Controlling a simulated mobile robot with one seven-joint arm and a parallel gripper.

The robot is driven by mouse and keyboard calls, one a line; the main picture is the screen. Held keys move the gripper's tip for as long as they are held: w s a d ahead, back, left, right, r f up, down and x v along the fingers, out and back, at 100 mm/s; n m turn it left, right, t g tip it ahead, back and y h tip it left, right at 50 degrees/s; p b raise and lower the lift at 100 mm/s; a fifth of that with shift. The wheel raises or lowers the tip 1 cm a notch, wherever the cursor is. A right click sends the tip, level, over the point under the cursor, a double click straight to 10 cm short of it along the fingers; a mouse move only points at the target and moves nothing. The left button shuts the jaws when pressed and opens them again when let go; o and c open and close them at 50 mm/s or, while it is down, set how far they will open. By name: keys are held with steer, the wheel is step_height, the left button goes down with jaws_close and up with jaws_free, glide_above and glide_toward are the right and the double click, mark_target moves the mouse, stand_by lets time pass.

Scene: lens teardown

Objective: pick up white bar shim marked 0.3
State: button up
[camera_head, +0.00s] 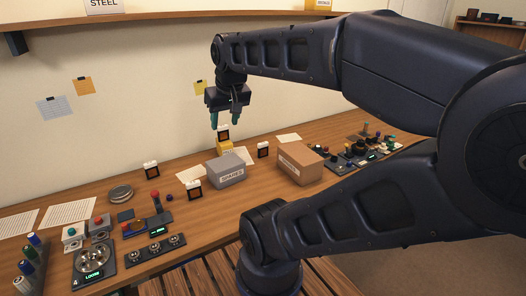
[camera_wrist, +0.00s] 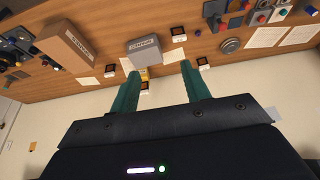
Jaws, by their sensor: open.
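Several small dark square pieces with white tops stand on the workbench in the head view: at the left (camera_head: 151,169), in front of the grey box (camera_head: 194,190), between the boxes (camera_head: 263,150), and behind the grey box (camera_head: 223,133). Their marks are too small to read, so I cannot tell which white bar shim, if any, reads 0.3. My gripper (camera_head: 225,120) is open and empty, held above the back of the bench with its teal fingers pointing down. In the wrist view the open fingers (camera_wrist: 160,72) point toward the bench, apart from everything.
A grey labelled box (camera_head: 225,172) and a brown carton (camera_head: 300,164) stand mid-bench, with a yellow block (camera_head: 225,147) behind the grey box. Control panels with knobs crowd the left (camera_head: 94,258) and right (camera_head: 362,148). A wall with notes rises behind the bench.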

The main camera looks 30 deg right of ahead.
mark_target(263, 143)
steer(key=w+d+n+g+h, duration=0.2)
steer(key=w+d+n+h, duration=0.35)
steer(key=w+d, duration=0.6)
steer(key=w+d+n+g+h, duration=0.1)
steer(key=w+d+n+h, duration=0.45)
steer(key=w, duration=0.95)
steer(key=w+d+n+g+h, duration=0.25)
steer(key=w+d+n, duration=0.45)
steer(key=w+d, duration=0.65)
step_height(263, 143, down, 36)
steer(key=h, duration=0.1)
steer(key=shift+t, duration=0.45)
steer(key=shift+w+x, duration=0.15)
steer(key=shift+x, duration=1.6)
steer(key=shift+w+x, duration=0.15)
steer(key=shift+x, duration=1.6)
steer(key=shift+c, duration=0.2)
jaws_close()
